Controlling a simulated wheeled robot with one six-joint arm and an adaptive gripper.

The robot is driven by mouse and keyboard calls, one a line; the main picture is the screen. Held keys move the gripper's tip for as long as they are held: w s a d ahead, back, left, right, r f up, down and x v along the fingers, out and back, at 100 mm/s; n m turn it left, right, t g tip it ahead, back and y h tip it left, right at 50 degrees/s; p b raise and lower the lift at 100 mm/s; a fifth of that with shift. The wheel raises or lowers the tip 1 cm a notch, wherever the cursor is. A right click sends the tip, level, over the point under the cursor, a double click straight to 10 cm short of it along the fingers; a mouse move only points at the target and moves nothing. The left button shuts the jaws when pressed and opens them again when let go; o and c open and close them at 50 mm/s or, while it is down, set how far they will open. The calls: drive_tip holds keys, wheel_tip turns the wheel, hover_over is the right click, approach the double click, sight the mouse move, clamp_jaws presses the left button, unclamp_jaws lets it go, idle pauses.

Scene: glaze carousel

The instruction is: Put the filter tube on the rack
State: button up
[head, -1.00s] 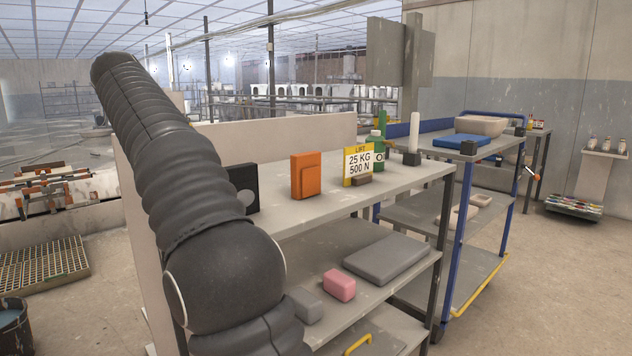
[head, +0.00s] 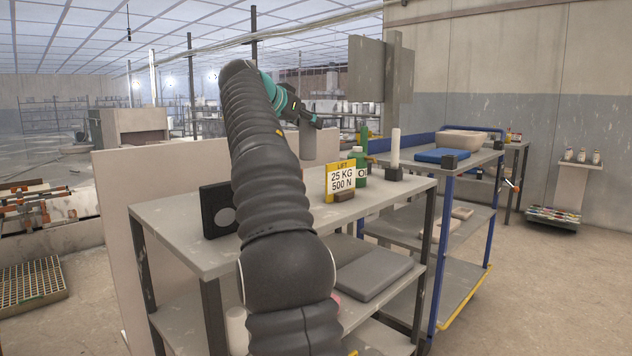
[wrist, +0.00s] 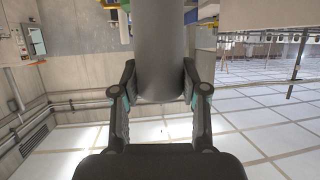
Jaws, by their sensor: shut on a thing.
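My gripper (head: 308,119) shows past the end of my raised arm, above the grey rack (head: 185,247). It is shut on a plain grey cylinder, which I take for the filter tube (head: 308,145). The tube hangs upright below the jaws, apart from the rack top as far as I can tell. The wrist view shows the tube (wrist: 160,40) between both fingers of my gripper (wrist: 160,85). My arm hides the middle of the rack top.
On the rack top are a black block (head: 216,212), a yellow load sign (head: 341,180), a green bottle (head: 358,165) and a white rod on a dark base (head: 394,172). A blue-framed cart (head: 440,230) stands to the right. Open floor lies at the right.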

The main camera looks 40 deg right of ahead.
sight(302, 157)
drive_tip(key=shift+a+f+b, duration=0.1)
drive_tip(key=shift+f+b, duration=1.1)
drive_tip(key=shift+f, duration=3.5)
drive_tip(key=shift+f, duration=0.2)
drive_tip(key=o, duration=1.1)
drive_tip(key=shift+o, duration=0.2)
drive_tip(key=shift+r, duration=0.25)
drive_tip(key=shift+b+v, duration=0.35)
drive_tip(key=shift+v, duration=3.35)
